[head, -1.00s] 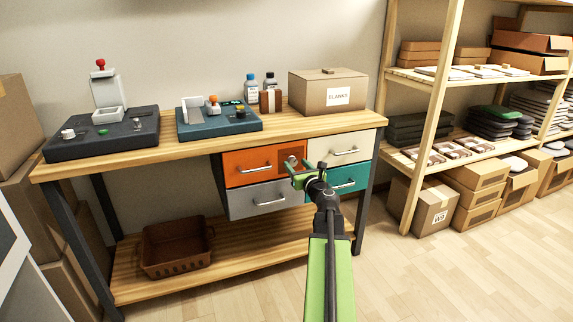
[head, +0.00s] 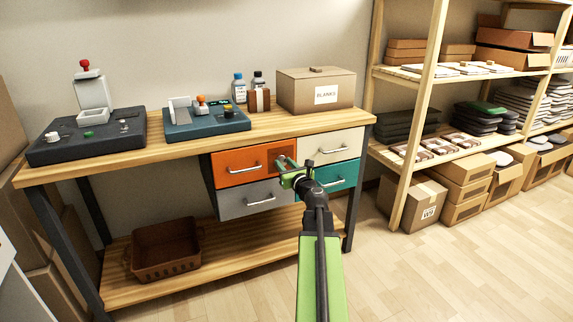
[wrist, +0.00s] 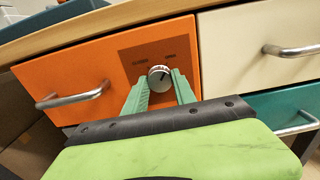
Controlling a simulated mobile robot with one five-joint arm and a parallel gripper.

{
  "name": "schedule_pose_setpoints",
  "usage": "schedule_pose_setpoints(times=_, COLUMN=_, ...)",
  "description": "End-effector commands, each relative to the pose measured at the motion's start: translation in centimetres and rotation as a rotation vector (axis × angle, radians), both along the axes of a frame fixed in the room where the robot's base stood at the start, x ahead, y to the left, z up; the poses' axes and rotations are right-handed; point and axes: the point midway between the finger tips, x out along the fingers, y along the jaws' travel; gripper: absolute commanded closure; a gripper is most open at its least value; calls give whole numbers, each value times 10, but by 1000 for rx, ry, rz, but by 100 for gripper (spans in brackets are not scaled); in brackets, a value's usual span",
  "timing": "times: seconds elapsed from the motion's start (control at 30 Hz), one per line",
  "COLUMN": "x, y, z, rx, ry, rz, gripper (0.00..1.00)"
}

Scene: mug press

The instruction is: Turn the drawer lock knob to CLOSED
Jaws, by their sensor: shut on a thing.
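The lock knob (wrist: 159,77) is a small round silvery-white dial with a dark mark that appears to point up and right. It sits on a brown panel (wrist: 128,57) at the right end of the orange drawer (wrist: 100,75). Two small labels above it, left and right, are too blurred to read surely. My gripper (wrist: 158,84) has its green fingers on either side of the knob, shut on it. In the head view my gripper (head: 284,163) is at the orange drawer's (head: 232,168) right end and hides the knob.
A cream drawer (head: 332,140) is to the right, a teal drawer (head: 342,175) below that, and a grey drawer (head: 240,202) under the orange one. Their bar handles stick out. The wooden bench top (head: 180,152) overhangs above. The floor (head: 420,270) at right is clear.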

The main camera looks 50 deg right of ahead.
Motion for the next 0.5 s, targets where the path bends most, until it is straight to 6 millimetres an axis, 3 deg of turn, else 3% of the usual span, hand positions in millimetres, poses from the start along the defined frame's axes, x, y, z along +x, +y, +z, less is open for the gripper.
schedule_pose_setpoints(times=0.5, x=-3, y=-3, z=-1, rx=-348, ry=144, rz=-10, gripper=100)
